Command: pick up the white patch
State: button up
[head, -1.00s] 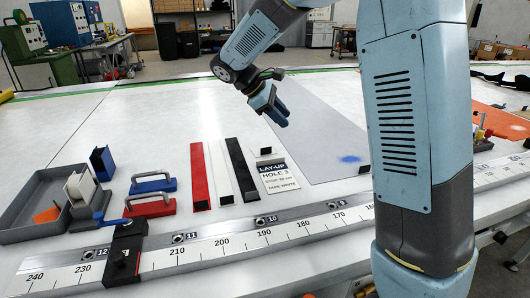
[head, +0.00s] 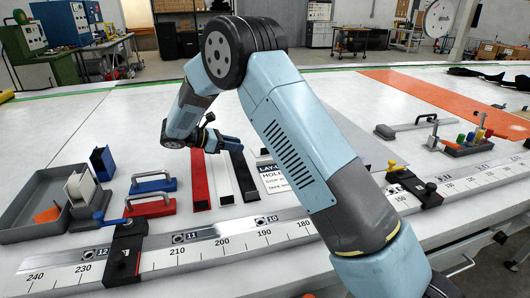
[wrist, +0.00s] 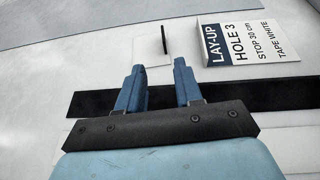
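A small white square patch (wrist: 148,52) with an upright black tab lies flat on the table, left of the lay-up card (wrist: 246,42) in the wrist view. In the head view my arm appears to hide the patch. My gripper (wrist: 159,66) is open and empty, its two blue fingers apart. The fingertips point toward the patch and stop short of it in the wrist view. In the head view my gripper (head: 230,142) hangs over the far end of the tape strips.
Red (head: 199,188), white (head: 222,185) and black (head: 243,178) strips lie side by side. Red and blue handled blocks, a grey tray (head: 28,200) and a rack of plates stand left. A ruler rail (head: 215,232) runs along the front. A toggle clamp and coloured pegs stand right.

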aim_at(264, 149)
jog(key=x, duration=0.6)
jog(key=shift+d+f, duration=0.15)
jog(key=shift+d, duration=0.2)
jog(key=shift+s+r+x, duration=0.1)
jog(key=shift+x, duration=1.2)
jog(key=shift+s+r+x, duration=0.1)
jog(key=shift+s+x, duration=0.05)
jog(key=shift+x, duration=1.2)
jog(key=shift+d, duration=0.1)
grip_shut()
